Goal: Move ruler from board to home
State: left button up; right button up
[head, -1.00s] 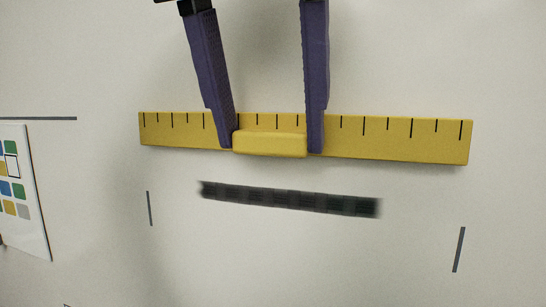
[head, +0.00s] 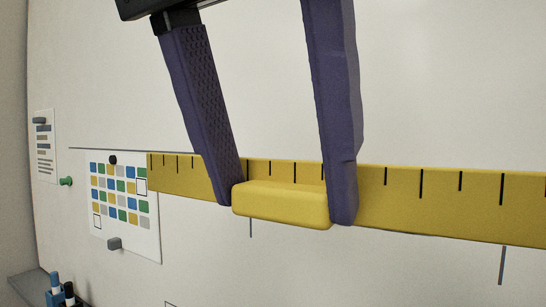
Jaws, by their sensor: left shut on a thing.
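The yellow ruler (head: 440,200) with black tick marks spans the head view from left of centre to past the right edge. Its raised yellow handle block (head: 282,205) sits between the two purple fingers of my left gripper (head: 285,205), which is shut on it. The ruler is in front of the whiteboard (head: 440,80) and looks held off its surface, though the gap is hard to judge. Its right end is out of frame. My right gripper is not in view.
A sheet with coloured squares (head: 120,225) hangs on the board at left, held by magnets, and the ruler's left end overlaps it. A text sheet (head: 45,140) hangs farther left. Marker pens (head: 62,290) stand at the bottom left. Thin dark lines mark the board below the ruler.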

pick_arm(q)
jog(key=shift+s+a, duration=0.1)
jog(key=shift+a, duration=0.05)
jog(key=o, duration=0.5)
jog(key=c, duration=0.4)
jog(key=shift+s+a, duration=0.6)
jog(key=shift+s, duration=0.4)
jog(key=shift+s+a, duration=0.65)
jog(key=shift+s, duration=0.35)
jog(key=shift+s+a, duration=0.6)
jog(key=shift+s, duration=0.4)
